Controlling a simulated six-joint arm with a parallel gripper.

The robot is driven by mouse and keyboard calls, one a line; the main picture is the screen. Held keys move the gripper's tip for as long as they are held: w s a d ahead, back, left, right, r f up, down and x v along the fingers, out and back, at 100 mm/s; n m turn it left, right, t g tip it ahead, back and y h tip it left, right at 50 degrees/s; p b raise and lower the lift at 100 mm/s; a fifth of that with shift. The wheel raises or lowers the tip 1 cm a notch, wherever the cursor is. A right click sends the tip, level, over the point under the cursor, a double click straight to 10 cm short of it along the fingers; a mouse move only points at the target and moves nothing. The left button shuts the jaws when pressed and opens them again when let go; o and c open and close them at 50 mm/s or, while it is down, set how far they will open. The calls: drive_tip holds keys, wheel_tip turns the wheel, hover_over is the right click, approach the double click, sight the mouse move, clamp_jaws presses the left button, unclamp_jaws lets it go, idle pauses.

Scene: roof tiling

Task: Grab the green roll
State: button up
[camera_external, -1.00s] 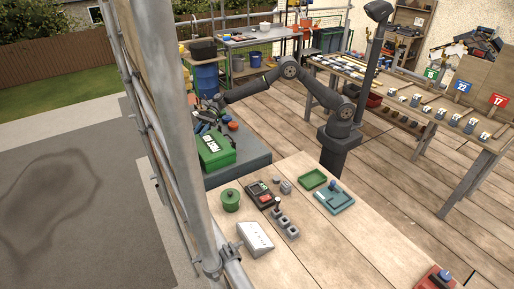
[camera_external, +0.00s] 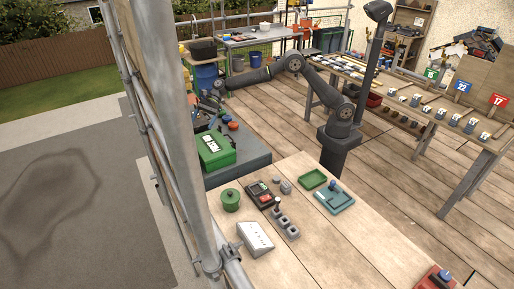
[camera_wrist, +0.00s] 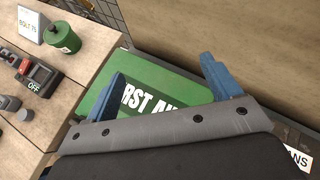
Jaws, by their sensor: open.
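A green round piece (camera_external: 231,200) with a small knob on top, which looks like the green roll, stands on the wooden bench at its left end. In the wrist view the green roll (camera_wrist: 62,38) is at the upper left, on the bench beside a white sign. My gripper (camera_wrist: 163,80) is open, with its blue fingers spread and nothing between them. It points down over the green first aid box (camera_wrist: 165,100), left of which the bench lies. In the outside view the box (camera_external: 215,148) rests on a grey surface, and my gripper is small and hard to make out.
Near the roll are a white sign (camera_external: 255,237), a dark switch box (camera_external: 262,194) and several grey blocks. A green tray (camera_external: 314,179) and a teal tray (camera_external: 334,200) lie farther right. The scaffold pole (camera_external: 185,130) stands left of the bench.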

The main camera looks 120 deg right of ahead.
drive_tip(key=s+d+r+n+g+h, duration=0.2)
drive_tip(key=s+d+n+g+h, duration=0.85)
drive_tip(key=s+d, duration=1.25)
drive_tip(key=h, duration=0.1)
hover_over(221, 114)
drive_tip(key=s, duration=0.2)
drive_tip(key=shift+m+t, duration=0.35)
drive_tip(key=f, duration=1.4)
drive_tip(key=shift+a+f, duration=0.2)
drive_tip(key=shift+f, duration=0.2)
drive_tip(key=shift+w+x, duration=0.1)
drive_tip(key=shift+x, duration=1.35)
drive_tip(key=shift+w+x, duration=0.15)
drive_tip(key=shift+x, duration=1.3)
drive_tip(key=shift+d, duration=0.15)
drive_tip(key=c, duration=1.1)
